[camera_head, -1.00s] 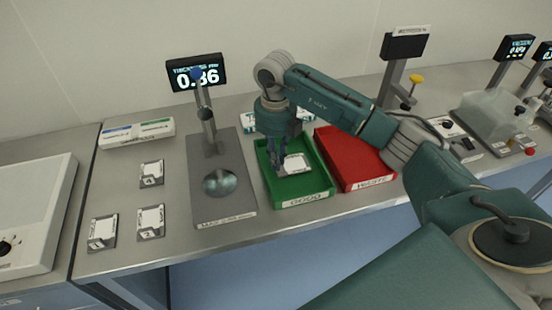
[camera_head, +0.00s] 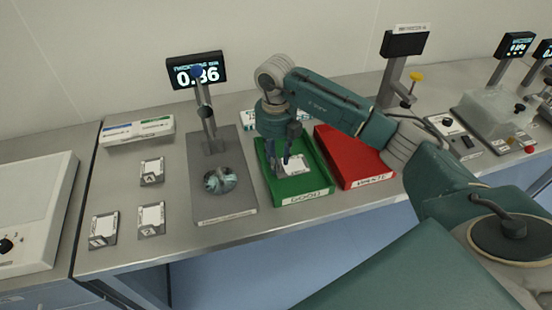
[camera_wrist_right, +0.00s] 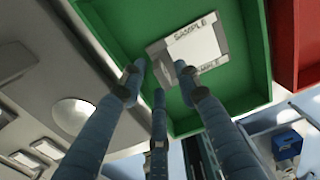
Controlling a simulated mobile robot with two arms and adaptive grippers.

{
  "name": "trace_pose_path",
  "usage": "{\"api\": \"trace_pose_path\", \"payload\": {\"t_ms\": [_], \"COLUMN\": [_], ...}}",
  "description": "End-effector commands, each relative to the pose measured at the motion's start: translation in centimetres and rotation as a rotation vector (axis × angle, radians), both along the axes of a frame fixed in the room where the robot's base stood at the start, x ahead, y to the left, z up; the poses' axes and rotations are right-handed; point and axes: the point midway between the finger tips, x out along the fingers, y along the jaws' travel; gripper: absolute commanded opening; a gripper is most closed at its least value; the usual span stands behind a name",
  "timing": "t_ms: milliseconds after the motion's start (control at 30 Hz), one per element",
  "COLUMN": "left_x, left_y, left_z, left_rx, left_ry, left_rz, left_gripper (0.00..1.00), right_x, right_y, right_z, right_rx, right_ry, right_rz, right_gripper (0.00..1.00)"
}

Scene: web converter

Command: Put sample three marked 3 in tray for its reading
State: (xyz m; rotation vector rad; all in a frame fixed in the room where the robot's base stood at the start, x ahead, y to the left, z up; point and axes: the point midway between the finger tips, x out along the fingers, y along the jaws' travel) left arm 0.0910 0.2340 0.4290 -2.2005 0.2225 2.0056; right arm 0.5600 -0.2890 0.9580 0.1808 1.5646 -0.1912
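A white sample card on a grey holder (camera_head: 294,164) lies in the green tray (camera_head: 306,198), whose front label appears to read GOOD. In the right wrist view the card (camera_wrist_right: 196,45) shows the word SAMPLE, but I cannot read its number. My right gripper (camera_head: 283,168) is over the tray, with its fingers spread around the card's grey end block and gaps beside it. The red tray (camera_head: 361,170), labelled WASTE, stands to the right. The gauge display (camera_head: 196,72) reads 0.86. My left gripper is out of view.
Three other sample cards, (camera_head: 152,172), (camera_head: 103,230) and (camera_head: 151,219), lie on the bench left of the gauge base (camera_head: 238,197). A labelled white box (camera_head: 138,131) lies behind them. Other instruments stand at the right.

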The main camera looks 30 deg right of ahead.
Motion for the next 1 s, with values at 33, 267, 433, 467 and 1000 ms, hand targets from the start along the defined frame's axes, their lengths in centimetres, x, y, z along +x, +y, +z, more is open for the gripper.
{"api": "trace_pose_path", "payload": {"t_ms": [33,267,433,467,1000], "left_x": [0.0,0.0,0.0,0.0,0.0], "left_y": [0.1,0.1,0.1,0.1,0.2], "left_z": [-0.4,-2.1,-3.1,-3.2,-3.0], "left_rx": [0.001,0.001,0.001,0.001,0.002], "left_ry": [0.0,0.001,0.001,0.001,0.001], "left_rz": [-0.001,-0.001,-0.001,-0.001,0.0], "left_gripper": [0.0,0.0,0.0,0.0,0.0], "right_x": [0.2,0.2,0.2,0.2,0.0], "right_y": [0.0,0.0,0.1,0.1,0.1], "right_z": [0.5,5.0,8.7,9.2,12.0], "right_rx": [0.001,0.0,0.001,0.001,0.001], "right_ry": [-0.005,-0.009,-0.008,-0.006,-0.001], "right_rz": [0.001,0.0,-0.001,0.0,0.0], "right_gripper": [0.32,0.32,0.32,0.32,0.32]}}
